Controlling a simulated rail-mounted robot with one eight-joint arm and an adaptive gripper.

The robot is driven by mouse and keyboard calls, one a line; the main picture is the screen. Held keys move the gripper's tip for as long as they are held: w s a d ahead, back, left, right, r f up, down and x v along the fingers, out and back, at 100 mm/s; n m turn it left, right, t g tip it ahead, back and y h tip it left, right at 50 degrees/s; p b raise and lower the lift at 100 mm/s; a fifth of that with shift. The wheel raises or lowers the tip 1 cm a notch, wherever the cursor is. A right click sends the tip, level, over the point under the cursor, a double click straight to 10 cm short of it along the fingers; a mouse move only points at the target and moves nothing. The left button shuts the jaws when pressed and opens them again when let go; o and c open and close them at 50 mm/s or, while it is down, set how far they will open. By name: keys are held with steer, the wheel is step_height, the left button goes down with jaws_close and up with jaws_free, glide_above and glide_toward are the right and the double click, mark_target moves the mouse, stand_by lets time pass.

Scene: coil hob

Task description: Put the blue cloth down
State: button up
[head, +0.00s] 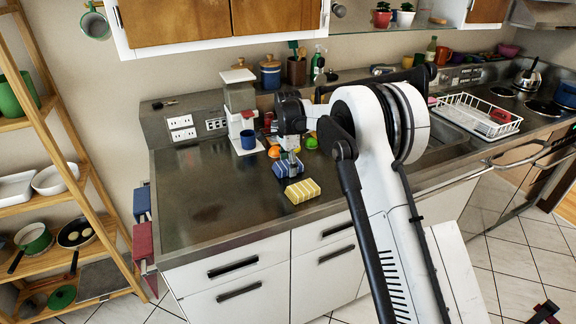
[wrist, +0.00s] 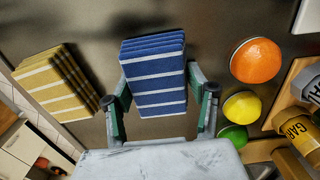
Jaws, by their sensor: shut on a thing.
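The blue cloth (wrist: 155,75), folded with white stripes, sits between the two fingers of my gripper (wrist: 160,100) in the wrist view. My gripper is shut on it. In the head view the blue cloth (head: 288,168) is at or just above the steel counter (head: 205,200), with my gripper (head: 289,160) over it. I cannot tell whether the cloth touches the counter. A folded yellow striped cloth (head: 302,190) lies on the counter in front of it, and it shows at the left of the wrist view (wrist: 55,85).
A white coffee machine with a blue mug (head: 248,139) stands behind. The counter's left part is clear.

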steer(key=shift+f, duration=0.1)
steer(key=shift+f+b, duration=0.2)
steer(key=shift+b, duration=0.1)
steer(key=o, duration=1.3)
steer(key=shift+o, duration=0.2)
